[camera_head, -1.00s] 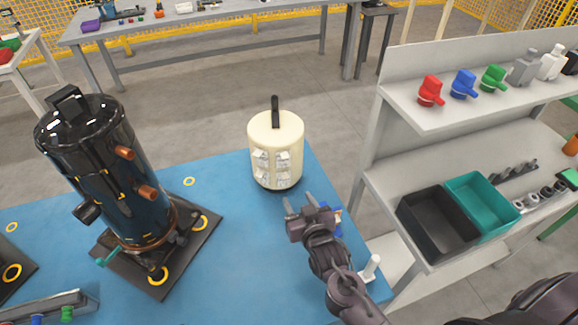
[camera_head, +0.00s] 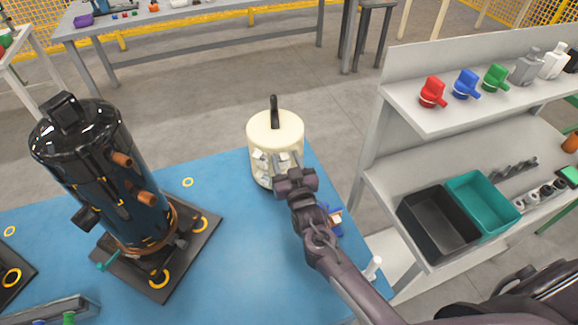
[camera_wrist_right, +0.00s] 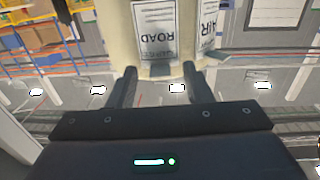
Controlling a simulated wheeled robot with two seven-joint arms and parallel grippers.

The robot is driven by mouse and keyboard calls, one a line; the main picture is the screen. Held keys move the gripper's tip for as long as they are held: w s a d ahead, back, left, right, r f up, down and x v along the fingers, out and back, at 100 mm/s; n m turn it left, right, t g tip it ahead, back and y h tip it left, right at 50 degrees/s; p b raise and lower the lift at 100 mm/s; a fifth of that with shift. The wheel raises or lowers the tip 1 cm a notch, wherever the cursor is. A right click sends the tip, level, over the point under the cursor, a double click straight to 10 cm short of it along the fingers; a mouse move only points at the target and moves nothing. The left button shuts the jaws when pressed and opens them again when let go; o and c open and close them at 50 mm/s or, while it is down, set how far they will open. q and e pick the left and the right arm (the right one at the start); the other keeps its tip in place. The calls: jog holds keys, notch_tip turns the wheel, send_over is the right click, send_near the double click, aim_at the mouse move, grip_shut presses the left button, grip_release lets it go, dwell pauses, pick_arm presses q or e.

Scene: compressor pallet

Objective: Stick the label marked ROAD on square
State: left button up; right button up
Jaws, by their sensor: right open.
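The cream cylindrical dispenser (camera_head: 275,130) with a black handle stands on the blue surface, with several white labels on its side. My right gripper (camera_head: 283,160) is at its front, pointing at the labels. The open fingers (camera_wrist_right: 161,70) straddle that tab, with nothing visibly gripped. Another label (camera_wrist_right: 210,22) is to its right. The head view hides part of the labels behind my gripper. My left gripper is out of view. I cannot make out the square.
A black compressor tank (camera_head: 100,170) stands on a dark plate (camera_head: 150,285) at the left. A grey shelf (camera_head: 375,185) on the right holds a black bin (camera_head: 437,225) and a teal bin (camera_head: 483,200). A blue item (camera_head: 333,222) lies beside my right arm.

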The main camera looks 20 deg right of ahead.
grip_shut()
dwell(0.5)
